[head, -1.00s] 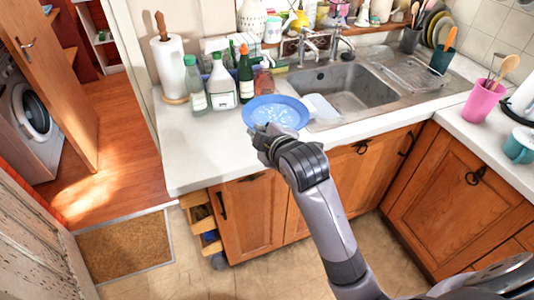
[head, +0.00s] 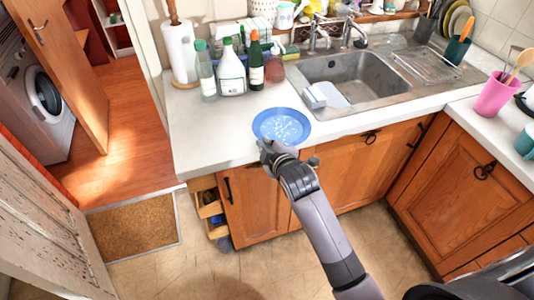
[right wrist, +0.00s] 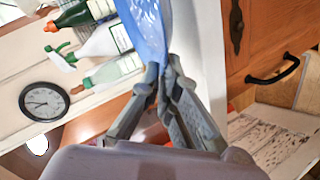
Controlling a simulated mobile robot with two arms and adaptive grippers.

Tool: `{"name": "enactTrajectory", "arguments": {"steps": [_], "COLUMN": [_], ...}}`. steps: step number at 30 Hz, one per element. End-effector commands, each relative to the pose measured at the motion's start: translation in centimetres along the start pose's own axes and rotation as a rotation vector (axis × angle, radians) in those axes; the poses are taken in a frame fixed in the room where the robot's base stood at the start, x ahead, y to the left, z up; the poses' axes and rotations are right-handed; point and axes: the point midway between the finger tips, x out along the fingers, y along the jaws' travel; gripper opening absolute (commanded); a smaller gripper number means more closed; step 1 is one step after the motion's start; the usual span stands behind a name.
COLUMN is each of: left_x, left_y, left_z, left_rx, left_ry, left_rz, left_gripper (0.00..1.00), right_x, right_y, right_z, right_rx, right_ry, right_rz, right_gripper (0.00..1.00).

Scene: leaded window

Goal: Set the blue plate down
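The blue plate (head: 281,126) has a paler, patterned centre and faces up in the head view. It shows against the counter's front edge, in front of the bottles and left of the sink. My right gripper (head: 267,150) is at the plate's near rim. In the right wrist view the plate (right wrist: 150,28) is a blue strip, and its rim runs between the fingertips (right wrist: 159,78), which are closed on it. I cannot tell whether the plate touches the worktop. My left gripper is not in view.
The white counter (head: 205,140) is bare at the front left. Several bottles (head: 231,72) and a paper towel roll (head: 180,52) stand behind. The sink (head: 350,75) is to the right, with a white object (head: 324,96) at its near left corner.

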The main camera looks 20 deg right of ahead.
Motion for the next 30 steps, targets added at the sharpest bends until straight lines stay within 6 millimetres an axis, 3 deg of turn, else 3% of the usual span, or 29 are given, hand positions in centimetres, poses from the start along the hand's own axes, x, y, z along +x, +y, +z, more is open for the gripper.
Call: {"name": "enactTrajectory", "arguments": {"steps": [9, 21, 30], "left_x": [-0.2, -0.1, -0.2], "left_y": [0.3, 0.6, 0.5], "left_z": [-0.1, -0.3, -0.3], "left_rx": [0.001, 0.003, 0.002], "left_ry": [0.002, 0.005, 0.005], "left_rz": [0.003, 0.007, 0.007], "left_gripper": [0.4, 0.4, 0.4], "right_x": [1.6, 1.9, 1.9], "right_y": [-3.1, -3.6, -3.7], "right_z": [1.8, 2.1, 2.1], "right_rx": [-0.001, -0.002, -0.001], "right_ry": [0.0, 0.002, 0.001], "right_rz": [0.001, 0.003, 0.0], "right_gripper": [0.0, 0.0, 0.21]}}
